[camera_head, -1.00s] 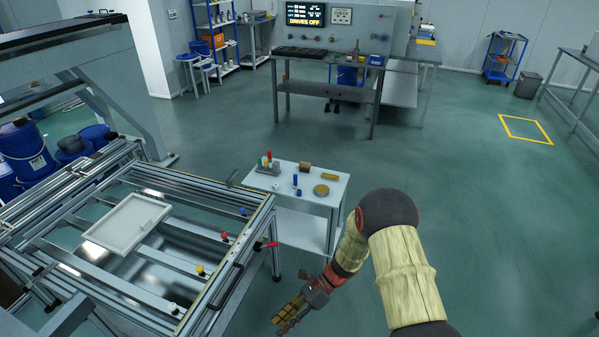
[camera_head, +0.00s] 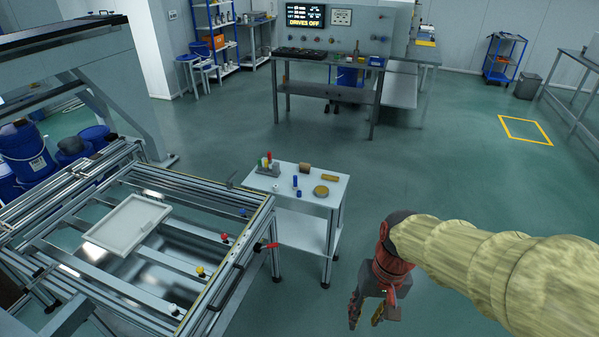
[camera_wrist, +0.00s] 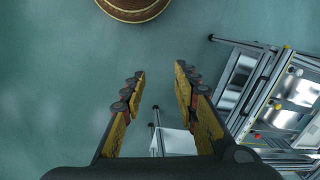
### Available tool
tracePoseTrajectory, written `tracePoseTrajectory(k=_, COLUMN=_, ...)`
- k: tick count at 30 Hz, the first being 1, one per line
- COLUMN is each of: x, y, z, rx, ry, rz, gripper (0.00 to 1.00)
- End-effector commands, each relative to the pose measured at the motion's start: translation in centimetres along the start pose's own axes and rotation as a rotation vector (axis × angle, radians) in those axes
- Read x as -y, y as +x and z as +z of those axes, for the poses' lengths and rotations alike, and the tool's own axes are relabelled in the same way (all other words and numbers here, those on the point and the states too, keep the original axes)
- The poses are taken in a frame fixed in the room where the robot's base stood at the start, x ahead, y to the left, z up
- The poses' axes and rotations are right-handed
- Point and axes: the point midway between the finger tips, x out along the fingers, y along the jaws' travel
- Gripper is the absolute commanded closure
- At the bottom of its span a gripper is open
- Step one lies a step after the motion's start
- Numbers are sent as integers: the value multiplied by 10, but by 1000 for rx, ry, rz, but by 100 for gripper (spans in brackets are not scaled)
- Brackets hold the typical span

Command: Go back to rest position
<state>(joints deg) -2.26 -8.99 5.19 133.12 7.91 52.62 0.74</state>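My gripper (camera_head: 367,312) hangs over the open floor at the lower right of the head view, right of the small white table and apart from it. In the wrist view my gripper (camera_wrist: 158,95) has its two yellow-and-black fingers spread apart. Nothing is between them but floor and, farther off, part of a white surface. My arm comes in from the right edge of the head view in its cream sleeve.
The small white table (camera_head: 285,192) holds several small parts. The aluminium panel frame (camera_head: 262,215) with a white panel (camera_head: 127,224) stands at left. A workbench (camera_head: 325,88) is at the back. The floor (camera_head: 440,170) at right is clear.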

Motion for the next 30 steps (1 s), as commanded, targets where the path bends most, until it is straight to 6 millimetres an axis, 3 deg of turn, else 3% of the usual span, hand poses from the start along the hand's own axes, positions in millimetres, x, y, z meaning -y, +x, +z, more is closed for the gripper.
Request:
tracePoseTrajectory(k=9, x=-29, y=-70, z=40, rx=-267, ry=-89, rz=90, gripper=70)
tracePoseTrajectory(k=18, x=-31, y=-127, z=62, rx=-485, ry=-89, rz=92, gripper=70)
tracePoseTrajectory(k=22, x=-31, y=-137, z=65, rx=-523, ry=-87, rz=91, gripper=70)
tracePoseTrajectory(k=30, x=-31, y=-139, z=66, rx=-528, ry=-84, rz=91, gripper=70)
